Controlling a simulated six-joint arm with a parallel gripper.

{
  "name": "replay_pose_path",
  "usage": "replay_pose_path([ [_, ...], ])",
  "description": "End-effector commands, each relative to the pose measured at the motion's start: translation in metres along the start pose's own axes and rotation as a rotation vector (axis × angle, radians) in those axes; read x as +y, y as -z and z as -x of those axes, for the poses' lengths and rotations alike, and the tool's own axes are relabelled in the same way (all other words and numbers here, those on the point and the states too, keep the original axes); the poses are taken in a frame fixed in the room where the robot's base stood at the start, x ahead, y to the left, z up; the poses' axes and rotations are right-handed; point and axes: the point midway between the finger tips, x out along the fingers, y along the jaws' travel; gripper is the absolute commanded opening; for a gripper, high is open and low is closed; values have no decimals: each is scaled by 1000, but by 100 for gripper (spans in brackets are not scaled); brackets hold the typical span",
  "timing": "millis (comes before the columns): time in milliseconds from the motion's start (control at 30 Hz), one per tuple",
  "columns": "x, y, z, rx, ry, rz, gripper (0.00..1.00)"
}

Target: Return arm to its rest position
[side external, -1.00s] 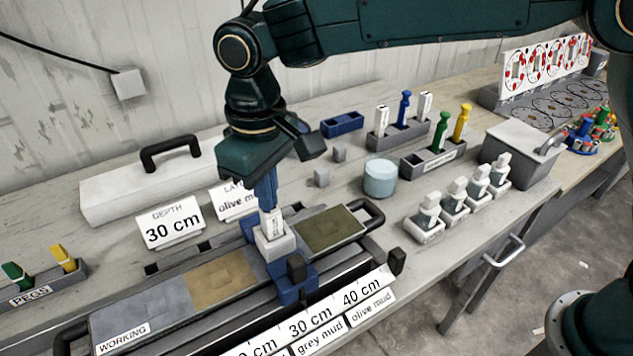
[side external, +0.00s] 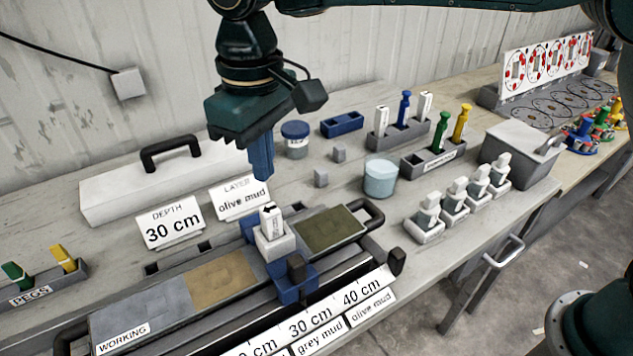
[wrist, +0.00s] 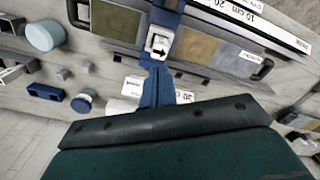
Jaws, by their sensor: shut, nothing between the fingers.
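My gripper (side external: 262,163) has its blue fingers together and empty. It hangs in the air above the work area, apart from the things below it. In the wrist view the blue fingers (wrist: 157,86) point toward a white block with a black arrow (wrist: 160,44). In the side view that white block (side external: 271,222) stands upright in a light grey holder (side external: 273,246) on a blue carriage (side external: 292,290). The carriage sits across the core liner tray (side external: 145,299) with its grey, tan and olive sections.
Signs reading "30 cm" (side external: 170,224) and "olive mud" (side external: 241,200) stand behind the tray. A white case with a black handle (side external: 140,192) lies at back left. Peg racks (side external: 432,158), a pale blue tub (side external: 380,178) and several bottles (side external: 456,196) stand to the right.

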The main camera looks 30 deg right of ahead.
Motion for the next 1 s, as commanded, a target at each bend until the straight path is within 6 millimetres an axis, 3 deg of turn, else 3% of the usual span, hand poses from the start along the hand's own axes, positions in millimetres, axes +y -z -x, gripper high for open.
replay_pose_path([
  [200, 0, 0, 10, 1, 0, 0, 0],
  [667, 3, -2, 13, 3, 1, -4, 0],
  [867, 23, -13, 26, 27, 4, -30, 0],
  [1000, 48, -32, 41, 58, 7, -65, 0],
])
